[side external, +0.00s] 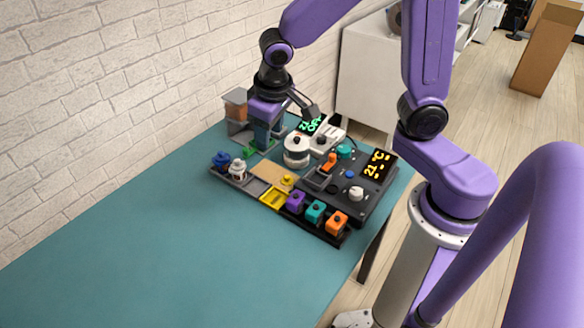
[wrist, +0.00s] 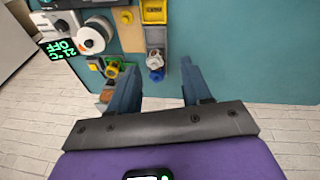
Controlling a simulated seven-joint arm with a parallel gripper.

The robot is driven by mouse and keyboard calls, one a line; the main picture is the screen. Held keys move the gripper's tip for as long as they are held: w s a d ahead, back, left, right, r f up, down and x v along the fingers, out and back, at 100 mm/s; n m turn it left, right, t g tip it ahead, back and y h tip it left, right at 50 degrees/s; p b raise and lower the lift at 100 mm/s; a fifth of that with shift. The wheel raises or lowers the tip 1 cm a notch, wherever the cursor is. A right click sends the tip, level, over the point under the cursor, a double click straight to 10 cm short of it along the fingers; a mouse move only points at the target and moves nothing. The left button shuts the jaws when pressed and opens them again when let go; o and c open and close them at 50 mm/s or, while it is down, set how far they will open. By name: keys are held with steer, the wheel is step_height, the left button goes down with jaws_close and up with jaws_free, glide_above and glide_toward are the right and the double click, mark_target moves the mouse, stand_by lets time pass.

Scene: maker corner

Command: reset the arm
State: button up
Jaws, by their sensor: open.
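My gripper (side external: 263,137) is at the back of the teal table, pointing down, near the wall. In the wrist view my gripper (wrist: 158,68) has its two fingers wide apart, with nothing held between them. A blue knobbed piece (side external: 221,159) and a white knobbed piece (side external: 238,169) sit at the left end of the tray strip. In the wrist view the blue piece (wrist: 157,74) and white piece (wrist: 155,60) appear between and beyond the fingers. A small green item (side external: 248,152) is close by the fingers; whether they touch is unclear.
The teal table (side external: 150,240) is clear at front left.

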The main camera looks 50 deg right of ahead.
steer(key=s+d+r+n+g, duration=0.1)
steer(key=s+n, duration=0.4)
steer(key=s, duration=0.5)
steer(key=s+d+r+n+g+y, duration=0.1)
steer(key=s+n, duration=0.4)
steer(key=s, duration=0.6)
steer(key=shift+s+d+r+n+y, duration=0.2)
steer(key=shift+d+n+y, duration=0.1)
steer(key=shift+d+n, duration=0.15)
